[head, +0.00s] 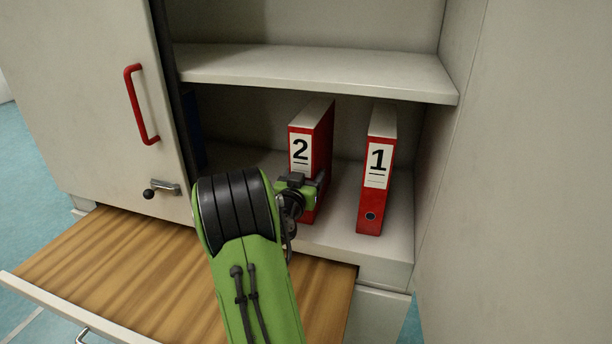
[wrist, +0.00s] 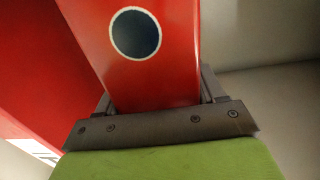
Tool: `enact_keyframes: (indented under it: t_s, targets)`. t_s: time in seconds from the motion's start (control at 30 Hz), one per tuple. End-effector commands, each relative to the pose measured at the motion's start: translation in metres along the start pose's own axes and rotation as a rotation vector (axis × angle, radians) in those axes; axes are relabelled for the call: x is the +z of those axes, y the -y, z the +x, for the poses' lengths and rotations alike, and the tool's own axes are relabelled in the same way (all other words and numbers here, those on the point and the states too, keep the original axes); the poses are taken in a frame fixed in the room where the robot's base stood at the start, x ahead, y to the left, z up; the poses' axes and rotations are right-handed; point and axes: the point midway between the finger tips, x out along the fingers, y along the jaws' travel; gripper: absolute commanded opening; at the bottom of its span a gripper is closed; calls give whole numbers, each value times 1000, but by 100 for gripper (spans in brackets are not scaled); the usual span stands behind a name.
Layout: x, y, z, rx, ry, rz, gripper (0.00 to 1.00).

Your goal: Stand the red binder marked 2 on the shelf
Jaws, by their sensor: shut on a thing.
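The red binder marked 2 (head: 300,150) stands upright in the cabinet's lower compartment, left of the red binder marked 1 (head: 377,165). My gripper (head: 314,190) is shut on the lower part of binder 2's spine. In the wrist view, the spine with its dark finger hole (wrist: 136,34) sits between the jaws (wrist: 158,102). The gripper hides part of binder 2's lower end, so I cannot tell whether its base touches the lower shelf board (head: 340,235). Binder 1 stands upright on that board, with a gap between the two.
An upper shelf board (head: 320,72) runs above both binders. A cabinet door with a red handle (head: 140,105) and a small latch (head: 160,188) is at the left. A wood-bottomed drawer (head: 120,255) is pulled out below. A dark blue object (head: 194,130) shows inside at the left.

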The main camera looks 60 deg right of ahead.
Motion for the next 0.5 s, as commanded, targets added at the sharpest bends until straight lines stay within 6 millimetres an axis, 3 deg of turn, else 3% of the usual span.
enact_keyframes:
  t_s: [0.13,0.17,0.2,0.3,0.5]
  targets:
    - [0,0,0,0,-6,0,6]
    - [2,0,0,0,0,0,71]
    - [1,0,0,0,0,0,78]
    - [1,0,0,0,0,0,93]
    - [1,0,0,0,0,0,94]
